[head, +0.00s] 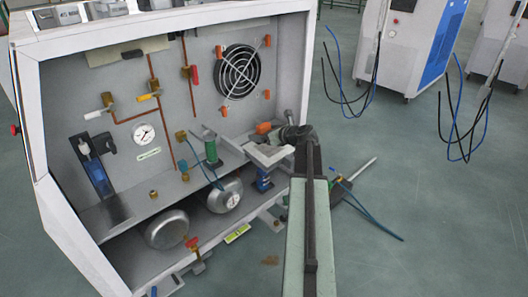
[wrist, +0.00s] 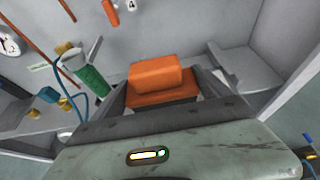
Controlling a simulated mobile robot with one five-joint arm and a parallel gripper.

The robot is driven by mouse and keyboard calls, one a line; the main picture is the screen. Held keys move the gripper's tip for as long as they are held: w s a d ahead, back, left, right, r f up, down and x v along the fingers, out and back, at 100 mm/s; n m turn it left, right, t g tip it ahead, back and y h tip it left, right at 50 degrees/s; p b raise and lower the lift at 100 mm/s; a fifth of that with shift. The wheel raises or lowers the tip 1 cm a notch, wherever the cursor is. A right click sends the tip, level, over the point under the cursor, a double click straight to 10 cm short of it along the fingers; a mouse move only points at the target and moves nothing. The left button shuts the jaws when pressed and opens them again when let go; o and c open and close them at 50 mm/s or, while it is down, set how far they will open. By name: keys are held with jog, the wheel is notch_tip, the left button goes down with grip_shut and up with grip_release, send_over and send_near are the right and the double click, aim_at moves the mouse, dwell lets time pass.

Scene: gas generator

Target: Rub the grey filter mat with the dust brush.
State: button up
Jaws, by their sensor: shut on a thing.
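My gripper (head: 266,149) is inside the front of the open generator cabinet, low and right of the round black fan. In the wrist view my gripper (wrist: 160,92) has its two fingers on either side of an orange block, which I take to be the dust brush (wrist: 155,76). A small orange piece in the head view (head: 263,128) appears to be the same block. Its bristles are hidden. I cannot make out the grey filter mat for certain; the fan (head: 239,71) with orange clips around it is on the back wall.
A grey shelf (head: 169,190) crosses the cabinet, with a green cylinder (head: 211,152) standing near my gripper; it also shows in the wrist view (wrist: 90,80). Copper pipes, valves and a gauge (head: 144,133) line the back wall. Two silver tanks (head: 168,229) sit below.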

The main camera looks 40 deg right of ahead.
jog(key=shift+f, duration=0.4)
